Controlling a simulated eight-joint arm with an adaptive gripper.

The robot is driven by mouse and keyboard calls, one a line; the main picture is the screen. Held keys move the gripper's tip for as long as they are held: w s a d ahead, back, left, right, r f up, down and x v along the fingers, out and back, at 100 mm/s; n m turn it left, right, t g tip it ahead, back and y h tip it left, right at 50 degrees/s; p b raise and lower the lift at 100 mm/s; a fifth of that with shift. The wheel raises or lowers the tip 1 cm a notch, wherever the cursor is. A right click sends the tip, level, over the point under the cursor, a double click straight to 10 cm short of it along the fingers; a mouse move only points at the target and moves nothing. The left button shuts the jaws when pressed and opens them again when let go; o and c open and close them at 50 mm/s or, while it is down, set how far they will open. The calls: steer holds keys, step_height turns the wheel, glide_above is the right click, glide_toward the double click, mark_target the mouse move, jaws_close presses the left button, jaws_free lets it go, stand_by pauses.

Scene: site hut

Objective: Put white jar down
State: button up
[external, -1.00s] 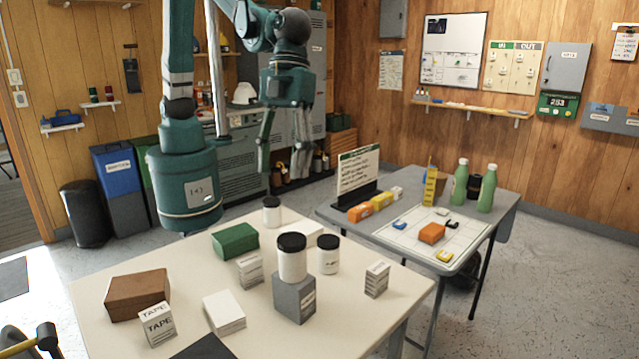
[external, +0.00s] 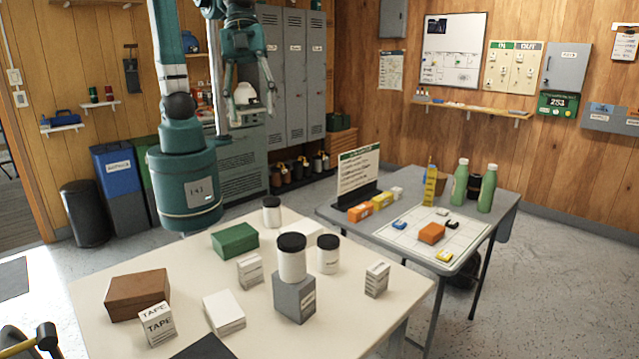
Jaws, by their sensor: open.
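A white jar with a black lid (external: 291,262) stands upright on top of a grey box (external: 295,298) on the cream table (external: 180,270). A second, smaller white jar with a black lid (external: 328,256) stands on the table just right of it. A third white jar (external: 271,212) stands at the table's back edge. The frames do not show which one the task means. My gripper (external: 249,112) is raised well behind and above the table, open and empty, with its fingers pointing down. It is far from all the jars.
The table also holds a green box (external: 235,240), a brown box (external: 137,294), tape boxes (external: 157,324) and white boxes (external: 224,312). A grey table (external: 405,232) at the right holds green bottles (external: 487,188), a sign (external: 358,172) and small blocks.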

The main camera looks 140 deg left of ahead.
steer(key=s+a+n+t, duration=0.1)
steer(key=s+n, duration=0.3)
steer(key=s, duration=0.6)
steer(key=s+a+f+n+t+y, duration=0.1)
steer(key=s+a+n+t, duration=0.1)
steer(key=s, duration=0.9)
steer(key=shift+s+a+n+t+y, duration=0.3)
steer(key=shift+a+n, duration=0.3)
steer(key=shift+n, duration=0.6)
steer(key=shift+f, duration=0.1)
step_height(320, 180, down, 19)
steer(key=b, duration=1.9)
steer(key=o, duration=0.7)
steer(key=shift+w, duration=0.15)
